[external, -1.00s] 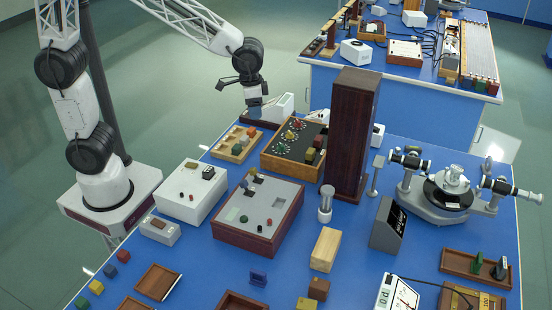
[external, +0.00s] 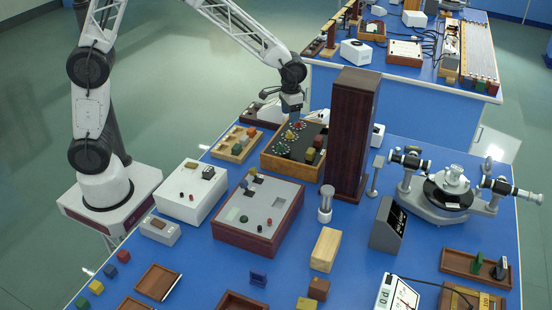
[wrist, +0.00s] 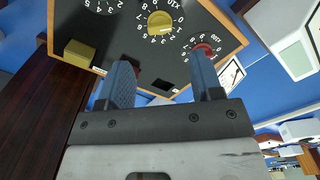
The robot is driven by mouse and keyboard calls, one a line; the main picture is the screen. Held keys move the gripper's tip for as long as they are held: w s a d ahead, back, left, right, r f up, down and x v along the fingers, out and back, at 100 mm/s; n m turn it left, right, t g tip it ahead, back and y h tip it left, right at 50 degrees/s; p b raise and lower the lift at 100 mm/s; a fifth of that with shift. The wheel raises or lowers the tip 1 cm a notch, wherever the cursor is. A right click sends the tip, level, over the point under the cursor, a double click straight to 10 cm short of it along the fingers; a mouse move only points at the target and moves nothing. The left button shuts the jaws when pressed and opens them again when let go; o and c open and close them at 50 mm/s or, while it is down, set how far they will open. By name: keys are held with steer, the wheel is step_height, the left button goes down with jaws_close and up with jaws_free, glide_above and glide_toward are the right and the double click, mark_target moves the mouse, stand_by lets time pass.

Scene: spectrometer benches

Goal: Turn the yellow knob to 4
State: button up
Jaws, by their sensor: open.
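The yellow knob (external: 290,134) sits in the middle of a row of three dials on a black panel in a wooden-framed box (external: 265,161). In the wrist view the yellow knob (wrist: 160,22) is at top centre, inside a ring of white digits marked X10; its exact setting is unclear. A red knob (wrist: 205,49) lies to its right, and a green knob (external: 283,148) shows in the external view. My gripper (external: 291,110) is over the far side of the box. In the wrist view its two blue fingers (wrist: 162,78) are apart and empty, short of the yellow knob.
A tall dark wooden tower (external: 354,125) stands right of the box. A yellow block (wrist: 79,53) is on the panel. A wooden tray of blocks (external: 236,143) stands to the left, and a grey-topped box (external: 258,212) stands in front. Open air lies above the panel.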

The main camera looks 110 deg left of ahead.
mark_target(290, 132)
steer(key=shift+f, duration=0.2)
steer(key=shift+f, duration=3.75)
steer(key=c, duration=0.9)
